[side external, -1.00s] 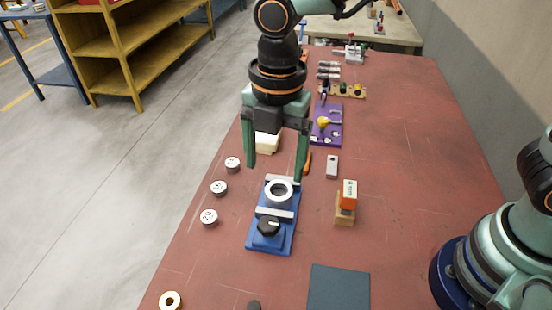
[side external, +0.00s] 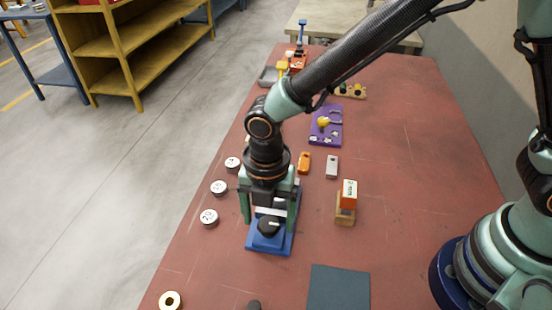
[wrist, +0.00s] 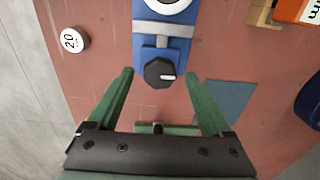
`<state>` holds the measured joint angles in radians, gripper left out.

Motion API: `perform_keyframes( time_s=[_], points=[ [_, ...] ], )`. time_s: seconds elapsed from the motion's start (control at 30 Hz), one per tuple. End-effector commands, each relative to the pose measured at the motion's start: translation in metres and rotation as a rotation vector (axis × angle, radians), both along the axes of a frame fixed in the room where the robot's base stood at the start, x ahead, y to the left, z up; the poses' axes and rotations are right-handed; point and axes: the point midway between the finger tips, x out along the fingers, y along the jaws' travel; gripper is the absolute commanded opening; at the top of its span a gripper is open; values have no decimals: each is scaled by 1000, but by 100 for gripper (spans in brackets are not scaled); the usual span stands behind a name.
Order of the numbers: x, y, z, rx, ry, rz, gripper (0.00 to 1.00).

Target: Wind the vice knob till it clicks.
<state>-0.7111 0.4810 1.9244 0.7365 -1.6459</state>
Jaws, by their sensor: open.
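The blue vice (side external: 270,246) stands on the red bench, with pale jaw bars across it. Its black knob (side external: 268,228) sits at the near end; in the wrist view the knob (wrist: 157,70) shows a white mark pointing right. A white ring (wrist: 170,3) between the jaws shows at the top of the wrist view and is hidden behind my gripper in the side view. My gripper (wrist: 158,72) is open and empty, pointing down over the vice. In the wrist view the knob appears between the two green fingertips, with gaps on both sides; I cannot tell the height left.
Several white-topped round weights (side external: 219,187) lie left of the vice. An orange block (side external: 349,193) on a wooden holder stands to the right. A dark mat (side external: 339,288) lies nearer, and a purple board (side external: 325,125) lies farther back.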

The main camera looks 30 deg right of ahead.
Motion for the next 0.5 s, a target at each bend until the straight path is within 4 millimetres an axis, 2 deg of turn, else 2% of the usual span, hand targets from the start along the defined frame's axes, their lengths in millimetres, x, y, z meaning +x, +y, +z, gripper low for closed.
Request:
perform_keyframes(
  time_s=[0.33, 0.37, 0.5],
  points=[
    [0, 0, -5, 1, -1, 0, 84],
    [0, 0, -5, 1, -1, 0, 80],
    [0, 0, -5, 0, 0, 0, 26]
  ],
)
